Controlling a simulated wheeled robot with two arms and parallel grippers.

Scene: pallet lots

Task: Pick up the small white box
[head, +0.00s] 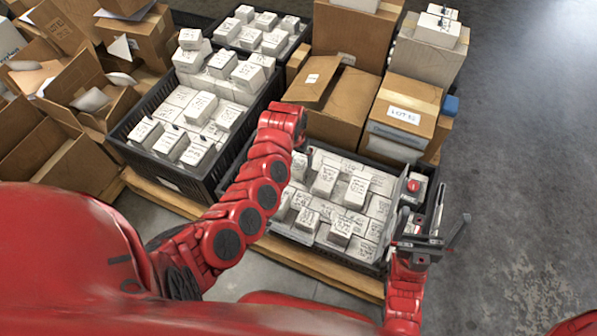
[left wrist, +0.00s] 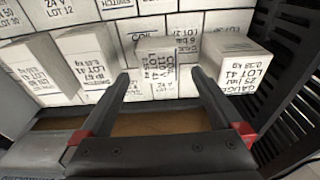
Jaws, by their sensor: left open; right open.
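Several small white boxes with printed labels lie in the front black crate (head: 372,167); the pictures do not single one out. In the left wrist view, one small white box (left wrist: 156,60) stands between and just beyond the fingertips of my open left gripper (left wrist: 158,76). I cannot tell whether the fingers touch it. Another white box (left wrist: 238,60) is just right of the right finger, and one (left wrist: 88,58) is left of the left finger. In the head view my left gripper is mostly hidden behind its red arm. My right gripper (head: 420,218) is open and empty at the crate's right side.
A black crate of white boxes (head: 198,150) stands to the left, and another (head: 262,33) behind it. Cardboard boxes (head: 405,112) stand behind the front crate, one labelled as a lot. Open cartons (head: 60,150) crowd the far left. The grey floor (head: 530,150) at right is clear.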

